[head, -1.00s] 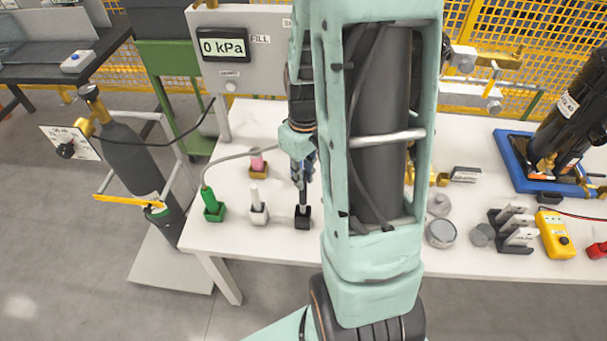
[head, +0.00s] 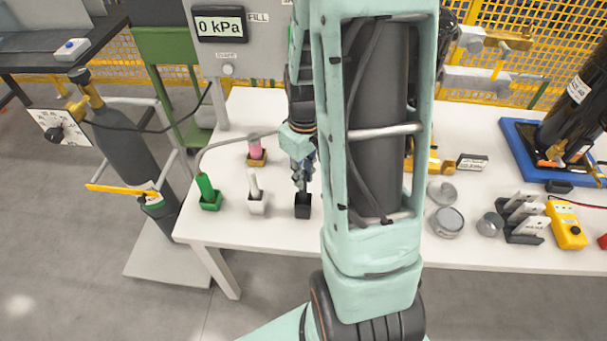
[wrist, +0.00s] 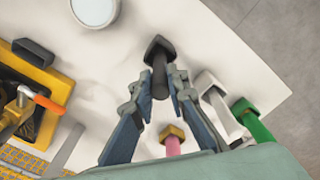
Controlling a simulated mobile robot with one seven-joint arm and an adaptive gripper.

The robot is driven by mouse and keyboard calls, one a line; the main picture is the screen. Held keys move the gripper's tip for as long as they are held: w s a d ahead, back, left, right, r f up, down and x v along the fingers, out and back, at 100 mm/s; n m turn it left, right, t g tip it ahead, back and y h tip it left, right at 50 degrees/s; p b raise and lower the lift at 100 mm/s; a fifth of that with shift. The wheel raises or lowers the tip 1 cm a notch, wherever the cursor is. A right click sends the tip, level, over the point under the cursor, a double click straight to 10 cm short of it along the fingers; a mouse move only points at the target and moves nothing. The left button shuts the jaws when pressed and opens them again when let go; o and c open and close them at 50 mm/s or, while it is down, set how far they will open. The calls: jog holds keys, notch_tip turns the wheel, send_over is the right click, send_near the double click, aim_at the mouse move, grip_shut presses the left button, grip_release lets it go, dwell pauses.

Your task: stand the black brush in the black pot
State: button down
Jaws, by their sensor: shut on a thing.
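The black pot (head: 303,207) stands near the table's front edge, at the right end of a row of small pots. It also shows in the wrist view (wrist: 154,46). My gripper (head: 301,180) is directly above this pot, pointing down. In the wrist view my gripper (wrist: 160,84) is shut on the black brush (wrist: 160,76), with a fingertip on each side of its dark shaft. The brush is upright, and its lower end meets the pot's opening. How deep it sits inside is hidden.
A white brush in a white pot (head: 257,204) and a green one in a green pot (head: 210,202) stand to the left. A pink one (head: 255,150) stands behind. Round grey lids (head: 447,221) and a yellow meter (head: 566,226) lie to the right.

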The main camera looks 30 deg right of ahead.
jog(key=shift+f+b, duration=0.5)
jog(key=shift+f, duration=0.1)
jog(key=c, duration=1.8)
grip_release()
notch_tip(320, 180, up, 12)
jog(key=shift+s+r, duration=0.1)
